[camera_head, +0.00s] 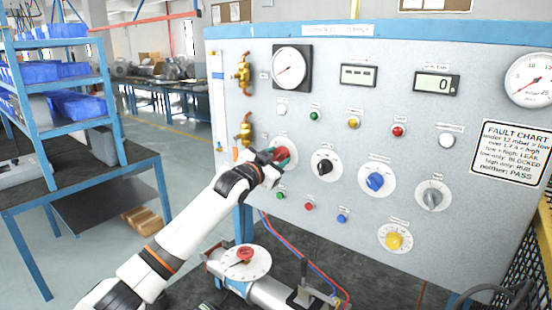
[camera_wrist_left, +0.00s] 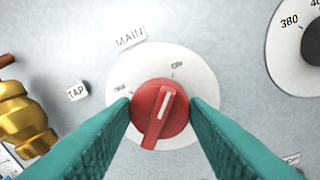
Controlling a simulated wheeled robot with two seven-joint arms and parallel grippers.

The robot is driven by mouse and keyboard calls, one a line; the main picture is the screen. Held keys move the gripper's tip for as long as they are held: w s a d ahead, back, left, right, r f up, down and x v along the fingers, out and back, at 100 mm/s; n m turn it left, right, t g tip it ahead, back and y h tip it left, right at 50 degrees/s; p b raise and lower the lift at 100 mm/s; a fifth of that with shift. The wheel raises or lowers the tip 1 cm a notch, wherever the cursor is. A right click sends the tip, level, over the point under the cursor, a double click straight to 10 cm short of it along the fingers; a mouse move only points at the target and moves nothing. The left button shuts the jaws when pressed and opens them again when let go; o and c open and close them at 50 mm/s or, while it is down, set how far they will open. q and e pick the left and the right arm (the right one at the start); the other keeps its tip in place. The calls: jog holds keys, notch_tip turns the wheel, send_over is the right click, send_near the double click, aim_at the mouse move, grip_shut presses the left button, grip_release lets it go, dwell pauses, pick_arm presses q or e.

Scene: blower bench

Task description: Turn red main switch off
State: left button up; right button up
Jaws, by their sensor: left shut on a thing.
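The red main switch (camera_head: 279,152) is a round knob on a white dial on the upright panel. In the left wrist view the red knob (camera_wrist_left: 160,112) sits under a "MAIN" label (camera_wrist_left: 130,38). Its white line points up and slightly right, toward the small upper mark on the dial, which is too small to read surely. My left gripper (camera_head: 277,159) is at the dial, with one teal finger on each side of the knob, shut on it. Its fingers (camera_wrist_left: 160,108) hide the dial's lower edges. My right gripper is not in view.
A black knob (camera_head: 325,166) stands just right of the red one, then a blue knob (camera_head: 376,181). Brass valves (camera_head: 243,72) are at the panel's left edge. A round plate with a red handle (camera_head: 245,254) stands below on the bench. A blue shelf (camera_head: 60,80) is far left.

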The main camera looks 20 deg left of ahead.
pick_arm(q)
jog(key=n+p, duration=0.2)
jog(key=n, duration=0.2)
jog(key=shift+r, duration=0.15)
jog(key=n+p, duration=0.2)
jog(key=n, duration=0.2)
jog(key=shift+g, duration=0.4)
jog(key=n+p, duration=0.2)
jog(key=n, duration=0.3)
jog(key=shift+a+h, duration=0.15)
jog(key=shift+h, duration=0.25)
jog(key=shift+n+g+h+p, duration=0.35)
jog(key=shift+n+p, duration=0.2)
jog(key=shift+n, duration=1.05)
jog(key=o, duration=1)
jog(key=shift+a, duration=0.1)
jog(key=shift+c, duration=0.2)
